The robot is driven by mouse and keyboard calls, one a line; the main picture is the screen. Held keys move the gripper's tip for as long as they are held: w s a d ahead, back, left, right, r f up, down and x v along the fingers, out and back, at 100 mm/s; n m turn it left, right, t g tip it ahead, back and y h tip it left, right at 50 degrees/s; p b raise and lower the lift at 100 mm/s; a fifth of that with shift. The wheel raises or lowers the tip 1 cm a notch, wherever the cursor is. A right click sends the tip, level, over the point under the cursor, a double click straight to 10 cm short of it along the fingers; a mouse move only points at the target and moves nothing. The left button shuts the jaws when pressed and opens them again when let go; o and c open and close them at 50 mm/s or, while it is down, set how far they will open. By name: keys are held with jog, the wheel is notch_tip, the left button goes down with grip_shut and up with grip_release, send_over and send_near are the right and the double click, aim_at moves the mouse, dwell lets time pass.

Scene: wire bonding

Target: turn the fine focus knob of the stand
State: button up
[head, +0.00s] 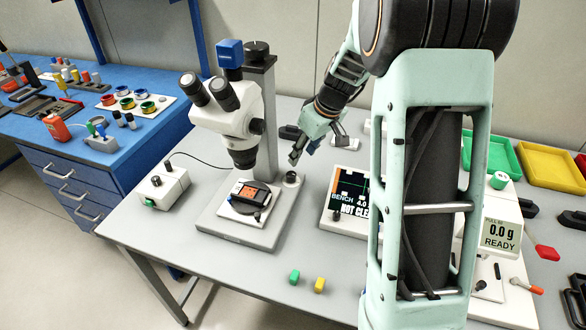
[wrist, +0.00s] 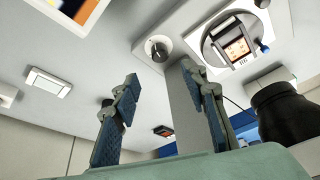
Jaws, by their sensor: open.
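The microscope (head: 228,118) stands on a stand with a grey upright column (head: 264,110) and a pale flat base (head: 233,231). A small dark round knob (head: 291,179) sits at the base's back right corner. In the wrist view this knob (wrist: 157,47) shows a pale pointer mark, ahead of and between the fingertips. My gripper (head: 303,151) hangs above and slightly behind the knob, right of the column. In the wrist view my gripper (wrist: 160,75) is open, with nothing between its fingers and apart from the knob. The column (wrist: 185,115) appears close to the right finger.
A stage with an orange chip (head: 247,193) lies on the base under the microscope. A bench display (head: 349,195) stands to the right. A white box (head: 163,187) is at left. Green (head: 294,277) and yellow (head: 319,285) blocks lie in front.

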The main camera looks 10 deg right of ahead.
aim_at(292, 173)
jog(key=shift+n, duration=0.3)
jog(key=x, duration=1)
jog(key=shift+w+a+f, duration=0.1)
jog(key=shift+w+f, duration=0.1)
jog(key=shift+f, duration=0.15)
jog(key=shift+c, duration=0.4)
grip_shut()
